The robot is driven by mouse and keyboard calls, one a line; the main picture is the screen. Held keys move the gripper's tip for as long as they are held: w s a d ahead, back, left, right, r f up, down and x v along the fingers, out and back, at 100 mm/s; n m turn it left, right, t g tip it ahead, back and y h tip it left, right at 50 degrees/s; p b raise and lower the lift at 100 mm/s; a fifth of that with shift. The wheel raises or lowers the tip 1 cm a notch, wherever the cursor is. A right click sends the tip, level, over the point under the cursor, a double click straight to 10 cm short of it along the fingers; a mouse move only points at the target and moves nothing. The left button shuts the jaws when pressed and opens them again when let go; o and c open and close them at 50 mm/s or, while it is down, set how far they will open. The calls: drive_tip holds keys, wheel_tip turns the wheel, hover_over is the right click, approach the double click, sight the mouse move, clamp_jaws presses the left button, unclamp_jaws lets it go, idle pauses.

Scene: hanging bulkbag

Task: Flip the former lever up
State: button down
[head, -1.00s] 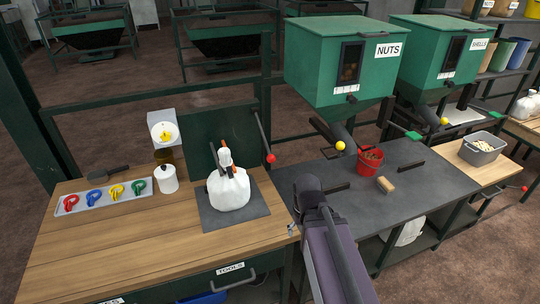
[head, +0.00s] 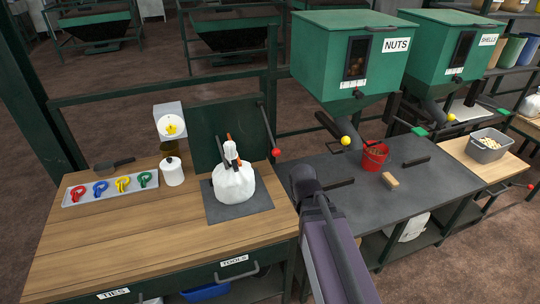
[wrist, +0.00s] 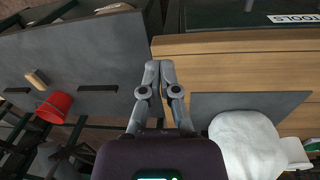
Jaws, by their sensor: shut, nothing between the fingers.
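A lever with a red knob (head: 276,152) hangs down at the right edge of the upright green panel (head: 212,132). Its rod slopes from the panel's top corner down to the knob; I take this as the former lever. A white bag (head: 233,184) with a gathered neck and orange parts stands on a dark mat (head: 222,213) in front of the panel. The bag shows in the wrist view (wrist: 245,145). My gripper (wrist: 159,66) is shut and empty, over the seam between the wooden bench and the grey table. My arm hides it in the head view.
On the wooden bench (head: 110,250) are a tray (head: 112,192) of coloured ties and a white pot (head: 172,171). The grey table (head: 345,205) holds a red bucket (head: 374,157) and a brush (head: 390,181). The NUTS hopper (head: 340,60) stands behind, with a yellow-knobbed lever (head: 345,140).

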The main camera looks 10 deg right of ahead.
drive_tip(key=w+a+r+n+t+h+p, duration=0.1)
drive_tip(key=w+a+r+n+t+h, duration=0.2)
drive_tip(key=w+a+r+n, duration=0.3)
drive_tip(key=w+a+r+n+t+h+p, duration=0.2)
drive_tip(key=w+a+r+n+t, duration=0.3)
drive_tip(key=w, duration=0.8)
drive_tip(key=a+n+h, duration=0.1)
drive_tip(key=a+n, duration=0.2)
drive_tip(key=n, duration=0.2)
drive_tip(key=shift+a+r, duration=0.15)
drive_tip(key=shift+r, duration=0.2)
drive_tip(key=shift+w+f, duration=0.1)
drive_tip(key=shift+w, duration=0.05)
drive_tip(key=b+x, duration=0.5)
drive_tip(key=x, duration=0.5)
drive_tip(key=shift+d, duration=0.2)
